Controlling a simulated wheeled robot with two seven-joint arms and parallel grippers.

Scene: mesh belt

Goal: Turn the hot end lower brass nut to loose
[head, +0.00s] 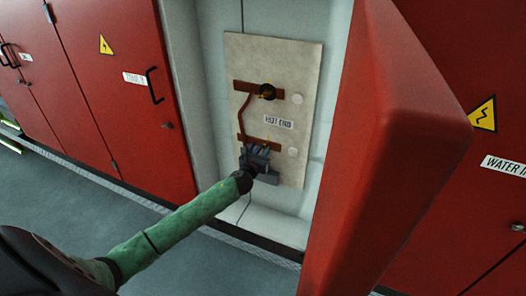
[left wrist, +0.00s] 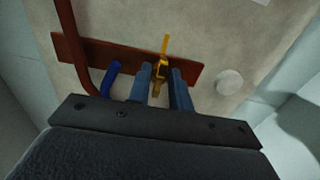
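The hot end panel (head: 304,63) is a pale board inside an open red cabinet, with a "HOT END" label (head: 278,122). The lower brass nut (left wrist: 160,68) sits on the lower copper-coloured bar (left wrist: 85,50), with a thin yellow strip pointing up from it in the left wrist view. My left gripper (head: 258,150) is at that lower bar. In the left wrist view its two blue-grey fingers (left wrist: 161,75) stand on either side of the nut, very close to it. Whether both touch it I cannot tell. In the head view the gripper mostly hides the nut. My right gripper is not in view.
An upper bar (head: 243,86) carries a dark round fitting (head: 268,91). A brown cable (head: 246,115) joins both bars at the left. A blue curved piece (left wrist: 111,78) is left of the fingers. The open red door (head: 400,150) stands close on the right.

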